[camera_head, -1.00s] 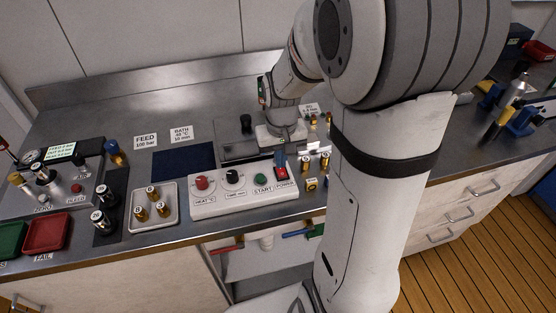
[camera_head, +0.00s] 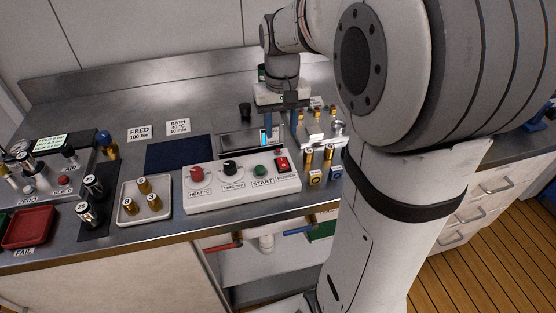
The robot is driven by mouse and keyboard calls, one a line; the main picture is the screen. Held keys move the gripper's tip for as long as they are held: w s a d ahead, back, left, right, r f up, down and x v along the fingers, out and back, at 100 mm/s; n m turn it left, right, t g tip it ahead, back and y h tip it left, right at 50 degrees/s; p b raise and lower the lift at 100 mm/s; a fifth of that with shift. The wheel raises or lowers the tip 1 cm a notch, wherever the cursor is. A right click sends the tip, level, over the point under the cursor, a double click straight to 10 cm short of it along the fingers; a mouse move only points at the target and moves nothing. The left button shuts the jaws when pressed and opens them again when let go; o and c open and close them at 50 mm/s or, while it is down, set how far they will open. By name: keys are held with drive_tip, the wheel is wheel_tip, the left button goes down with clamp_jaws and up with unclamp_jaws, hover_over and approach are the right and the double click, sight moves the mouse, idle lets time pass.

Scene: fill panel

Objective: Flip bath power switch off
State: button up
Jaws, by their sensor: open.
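The red power switch (camera_head: 282,163) sits at the right end of the white control box (camera_head: 232,198), above the POWER label. Its rocker position is too small to read. My gripper (camera_head: 282,125) is open and empty, pointing down behind the box, apart from the switch. Its two fingers show beneath the wrist, near a small lit blue display (camera_head: 265,137). The box also carries a red HEAT knob (camera_head: 196,174), a black TIME knob (camera_head: 230,168) and a green START button (camera_head: 260,171).
A white tray (camera_head: 122,214) with brass fittings stands left of the box. A dark blue mat (camera_head: 180,153) lies behind it. Brass fittings (camera_head: 329,153) stand close on the right. A red FAIL tray (camera_head: 30,228) is at the far left.

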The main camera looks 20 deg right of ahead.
sight(281, 157)
wheel_tip(281, 157, down, 8)
drive_tip(key=shift+w+f, duration=0.1)
drive_tip(key=shift+f, duration=0.05)
idle(0.3)
drive_tip(key=shift+c, duration=0.3)
